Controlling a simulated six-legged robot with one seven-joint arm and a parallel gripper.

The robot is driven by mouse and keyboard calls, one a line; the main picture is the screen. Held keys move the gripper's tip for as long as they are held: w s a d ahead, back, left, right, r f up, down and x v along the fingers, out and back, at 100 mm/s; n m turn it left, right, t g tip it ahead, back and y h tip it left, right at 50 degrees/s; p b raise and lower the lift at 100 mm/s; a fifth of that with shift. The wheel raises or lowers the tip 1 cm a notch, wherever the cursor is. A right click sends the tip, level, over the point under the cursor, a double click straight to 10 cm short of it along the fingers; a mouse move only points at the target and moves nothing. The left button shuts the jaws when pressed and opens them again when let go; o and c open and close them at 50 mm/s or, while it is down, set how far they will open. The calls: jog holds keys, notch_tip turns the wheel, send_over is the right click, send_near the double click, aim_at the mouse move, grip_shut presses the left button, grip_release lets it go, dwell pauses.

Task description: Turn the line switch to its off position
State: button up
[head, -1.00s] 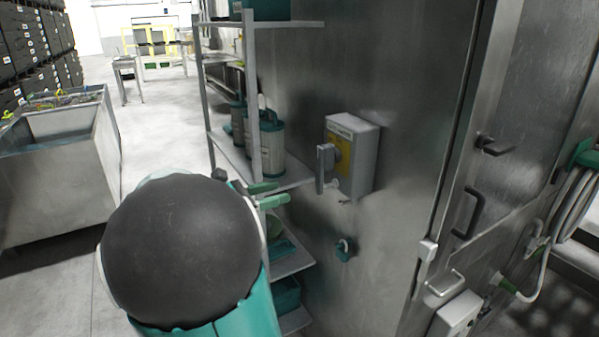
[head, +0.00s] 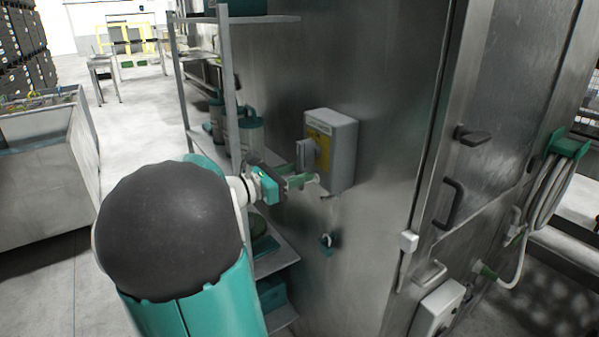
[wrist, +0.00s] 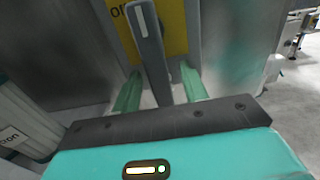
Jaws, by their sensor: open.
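The line switch is a grey box (head: 342,150) with a yellow plate (head: 320,148), mounted on the steel wall. Its grey handle (head: 306,154) points roughly up and down. My gripper (head: 302,180), with green fingers, is just below and in front of the handle. In the wrist view the handle (wrist: 151,50) runs down between the two open fingers of my gripper (wrist: 160,84), with a gap on each side. The yellow plate (wrist: 172,30) shows behind it, with partly cut lettering at upper left. Whether a finger touches the handle cannot be told.
A shelf rack (head: 232,90) with canisters (head: 250,132) stands close left of the switch. A teal padlock (head: 326,242) hangs on the wall below. A door handle (head: 452,204) and coiled hose (head: 545,195) are to the right. The floor at left (head: 135,130) is open.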

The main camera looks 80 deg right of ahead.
jog(key=shift+s+d, duration=0.35)
jog(key=shift+d, duration=0.2)
grip_shut()
